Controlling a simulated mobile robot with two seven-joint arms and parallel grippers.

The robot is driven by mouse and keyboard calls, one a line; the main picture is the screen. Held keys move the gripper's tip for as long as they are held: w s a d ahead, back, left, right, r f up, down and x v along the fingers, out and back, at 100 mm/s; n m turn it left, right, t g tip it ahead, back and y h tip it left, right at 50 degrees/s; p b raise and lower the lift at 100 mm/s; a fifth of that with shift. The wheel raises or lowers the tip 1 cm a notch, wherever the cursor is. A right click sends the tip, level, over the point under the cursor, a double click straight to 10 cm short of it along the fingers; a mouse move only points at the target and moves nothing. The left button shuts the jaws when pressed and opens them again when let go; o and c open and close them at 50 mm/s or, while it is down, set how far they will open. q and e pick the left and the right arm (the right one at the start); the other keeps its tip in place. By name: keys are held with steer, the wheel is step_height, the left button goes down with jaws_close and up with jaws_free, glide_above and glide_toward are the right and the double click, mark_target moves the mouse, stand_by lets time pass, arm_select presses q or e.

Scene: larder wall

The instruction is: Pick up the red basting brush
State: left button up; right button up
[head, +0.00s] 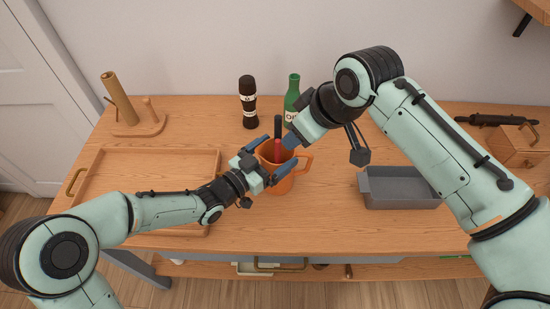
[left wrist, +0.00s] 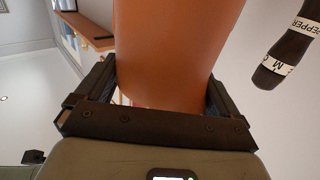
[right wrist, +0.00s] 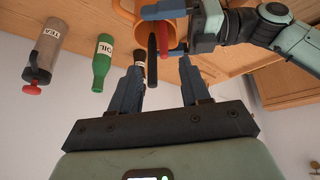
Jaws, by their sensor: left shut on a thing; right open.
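The orange jug (head: 272,180) stands on the table with its handle on the right. My left gripper (head: 267,168) is shut on it; in the left wrist view the jug's wall (left wrist: 175,50) fills the space between the fingers. The red basting brush (head: 278,147) stands in the jug, its lower part hidden; a dark handle rises above it. In the right wrist view a red piece (right wrist: 163,36) and a dark handle (right wrist: 152,60) show at the jug's mouth.
A pepper mill (head: 247,103) and a green oil bottle (head: 292,92) stand behind the jug. A wooden tray (head: 150,152) lies left, near a paper roll holder (head: 120,100). A grey baking tin (head: 400,188) sits right, with a wooden box (head: 515,145) beyond.

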step_height(320, 180, down, 2)
steer(key=s+d+n+t+h, duration=0.2)
steer(key=n+t+h, duration=0.1)
steer(key=n, duration=0.4)
steer(key=n+t+y, duration=0.2)
steer(key=n+t, duration=0.4)
steer(key=n, duration=1.5)
glide_toward(279, 147)
steer(key=shift+n, duration=0.3)
steer(key=shift+x, duration=4.25)
steer(key=shift+c, duration=0.3)
jaws_close()
